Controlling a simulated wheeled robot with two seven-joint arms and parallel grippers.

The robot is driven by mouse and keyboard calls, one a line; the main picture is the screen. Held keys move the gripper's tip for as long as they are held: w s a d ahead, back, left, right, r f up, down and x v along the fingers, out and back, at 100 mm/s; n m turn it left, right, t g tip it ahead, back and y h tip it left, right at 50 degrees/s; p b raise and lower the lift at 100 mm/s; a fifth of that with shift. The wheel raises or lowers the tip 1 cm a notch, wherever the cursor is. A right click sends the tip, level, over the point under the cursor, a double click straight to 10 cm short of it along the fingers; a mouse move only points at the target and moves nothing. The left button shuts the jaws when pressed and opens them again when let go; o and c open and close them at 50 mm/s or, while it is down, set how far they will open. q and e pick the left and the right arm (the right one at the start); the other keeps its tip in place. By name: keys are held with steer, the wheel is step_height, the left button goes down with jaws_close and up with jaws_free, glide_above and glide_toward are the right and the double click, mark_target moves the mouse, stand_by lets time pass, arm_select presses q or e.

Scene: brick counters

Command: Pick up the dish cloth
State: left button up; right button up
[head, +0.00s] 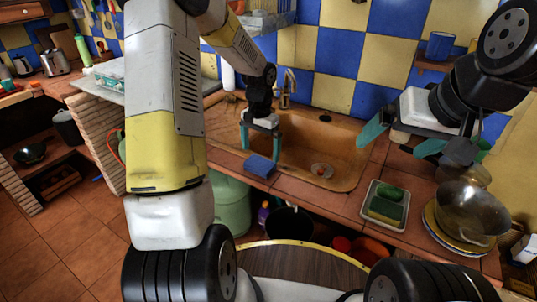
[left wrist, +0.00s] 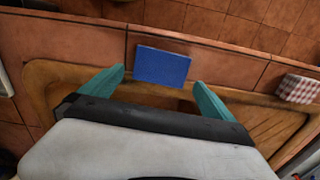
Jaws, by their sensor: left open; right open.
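A flat blue rectangle (head: 259,166), which looks like a folded dish cloth, lies on the tiled counter edge in front of the sink. In the left wrist view the blue cloth (left wrist: 162,66) shows between and just beyond my fingertips. My left gripper (head: 261,155) is open and empty, pointing down above the sink's front rim close to the blue cloth; contact cannot be told. A red-and-white checkered folded cloth (left wrist: 298,89) lies at the right in the left wrist view. My right gripper (head: 390,149) is open and empty above the right side of the sink.
The brown sink (head: 312,150) has a faucet (head: 288,88) behind it and a small clear item inside. A tray with green sponges (head: 385,208) and a glass bowl on plates (head: 467,215) stand to the right. A round wooden table (head: 300,268) is close in front.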

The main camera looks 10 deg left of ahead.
mark_target(260, 162)
arm_select(q)
step_height(260, 162, down, 5)
steer(key=shift+a+f, duration=0.1)
steer(key=shift+a, duration=0.05)
steer(key=c, duration=1.1)
steer(key=shift+r, duration=0.65)
step_height(260, 162, up, 2)
steer(key=shift+r, duration=0.1)
steer(key=s+d, duration=0.1)
steer(key=s, duration=0.4)
steer(key=s+d+r, duration=0.1)
steer(key=s, duration=0.4)
steer(key=s+d, duration=0.2)
steer(key=s, duration=0.3)
steer(key=shift+s+r, duration=0.25)
steer(key=shift+s, duration=0.05)
